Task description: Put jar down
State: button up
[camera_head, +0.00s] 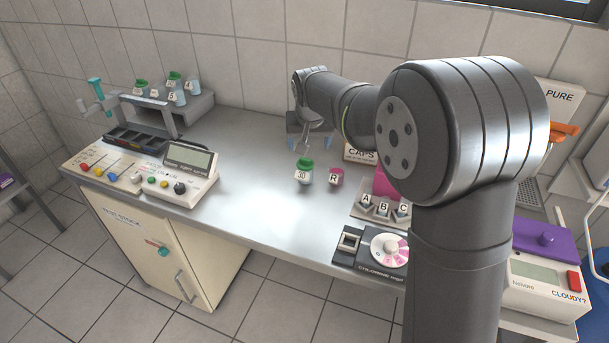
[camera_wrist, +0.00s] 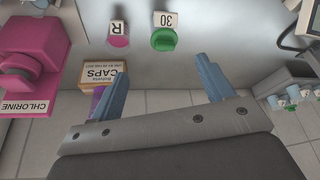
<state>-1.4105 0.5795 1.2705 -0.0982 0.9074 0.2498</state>
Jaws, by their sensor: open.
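A jar with a green lid and a "30" label (camera_head: 304,173) stands upright on the metal bench. It also shows in the wrist view (camera_wrist: 164,38), beyond the fingertips. My gripper (camera_head: 308,140) is open above and behind this jar in the head view. In the wrist view its two blue fingers (camera_wrist: 163,75) are spread wide, with nothing between them, apart from the jar. A small pink container labelled R (camera_head: 336,176) stands right of the jar.
A CAPS box (camera_head: 359,153) stands behind the R container, partly hidden by my arm. A rack (camera_head: 180,110) with several jars stands back left, near a control panel (camera_head: 140,177). Trays marked A, B, C (camera_head: 382,210) and a dial device (camera_head: 378,247) lie right. Bench left of the jar is clear.

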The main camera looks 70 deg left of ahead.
aim_at(305, 166)
jog(key=x, duration=1.1)
jog(key=shift+a+f, duration=0.15)
jog(key=shift+f, duration=0.2)
jog(key=shift+s+a+x, duration=0.15)
jog(key=shift+x, duration=1.15)
jog(key=shift+s+a+x, duration=0.1)
jog(key=shift+a+x, duration=0.05)
jog(key=shift+x, duration=1.2)
jog(key=shift+r, duration=0.1)
jog(key=c, duration=1.1)
jog(key=shift+c, duration=0.3)
